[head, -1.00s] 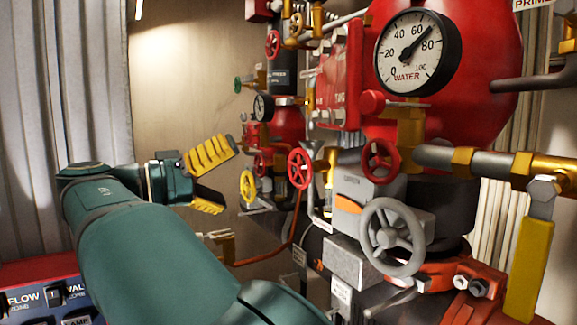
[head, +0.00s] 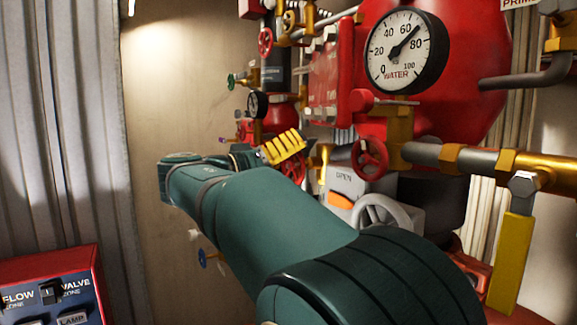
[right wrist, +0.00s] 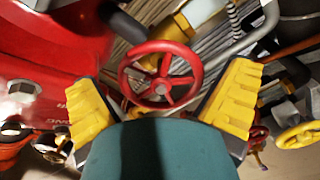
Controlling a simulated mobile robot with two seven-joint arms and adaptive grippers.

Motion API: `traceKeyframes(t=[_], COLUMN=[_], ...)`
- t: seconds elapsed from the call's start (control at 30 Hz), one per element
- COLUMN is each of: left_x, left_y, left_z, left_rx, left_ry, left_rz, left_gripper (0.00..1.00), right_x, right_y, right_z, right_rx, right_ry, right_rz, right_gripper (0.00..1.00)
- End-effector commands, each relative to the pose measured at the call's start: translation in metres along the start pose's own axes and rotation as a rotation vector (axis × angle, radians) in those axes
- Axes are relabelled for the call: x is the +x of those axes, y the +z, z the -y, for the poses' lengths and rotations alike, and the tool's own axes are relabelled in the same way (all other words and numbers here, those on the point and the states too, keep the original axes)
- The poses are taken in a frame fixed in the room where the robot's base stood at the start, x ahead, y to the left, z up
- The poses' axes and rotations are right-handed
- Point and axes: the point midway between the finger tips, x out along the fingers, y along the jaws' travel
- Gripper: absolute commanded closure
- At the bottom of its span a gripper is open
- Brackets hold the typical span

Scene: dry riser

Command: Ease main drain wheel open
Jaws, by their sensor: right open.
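My right gripper (head: 290,150) is open, with one yellow finger showing above my forearm in the head view. In the right wrist view, a red handwheel (right wrist: 160,83) shows between its two spread yellow fingers, which do not visibly grip it. In the head view a red wheel (head: 293,168) is mostly hidden behind the gripper. Another red wheel (head: 371,160) is right of it, below the gauge. A grey handwheel (head: 380,213) is partly hidden by my arm. I cannot tell from any label which is the main drain wheel. My left gripper is out of view.
A water gauge (head: 402,48) and brass pipework (head: 480,162) with a yellow lever (head: 512,265) stand at right. A control box (head: 50,290) is at lower left. A yellow wheel (right wrist: 299,135) shows in the wrist view. Bare wall is at left.

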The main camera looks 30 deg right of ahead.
Motion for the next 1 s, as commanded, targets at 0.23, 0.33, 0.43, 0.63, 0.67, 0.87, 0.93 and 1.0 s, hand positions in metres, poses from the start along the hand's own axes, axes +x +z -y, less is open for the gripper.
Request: traceKeyframes(t=[0.23, 0.33, 0.43, 0.63, 0.67, 0.87, 0.93, 1.0], left_x=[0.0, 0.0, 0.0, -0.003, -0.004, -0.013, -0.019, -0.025], left_y=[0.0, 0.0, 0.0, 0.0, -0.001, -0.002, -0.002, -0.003], left_z=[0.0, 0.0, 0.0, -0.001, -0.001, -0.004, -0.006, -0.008], left_rx=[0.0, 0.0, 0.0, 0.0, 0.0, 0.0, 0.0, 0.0], left_ry=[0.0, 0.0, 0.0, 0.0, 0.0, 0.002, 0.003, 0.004], left_rz=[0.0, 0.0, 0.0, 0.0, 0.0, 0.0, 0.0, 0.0], left_gripper=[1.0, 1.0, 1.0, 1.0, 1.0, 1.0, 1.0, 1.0], right_x=[0.0, 0.0, 0.0, 0.0, 0.0, 0.0, 0.0, 0.0], right_y=[0.0, 0.0, 0.0, 0.0, 0.0, -0.001, -0.001, -0.002], right_z=[0.0, 0.0, 0.0, 0.0, 0.0, -0.001, -0.002, -0.002], right_rx=[-0.001, -0.001, -0.001, -0.024, -0.033, -0.135, -0.188, -0.245], right_ry=[0.0, 0.0, 0.0, 0.0, 0.0, 0.0, 0.0, -0.001], right_rz=[0.0, 0.0, 0.0, 0.0, 0.0, 0.001, 0.002, 0.001], right_gripper=[0.21, 0.56, 0.56, 0.57, 0.57, 0.57, 0.57, 0.57])
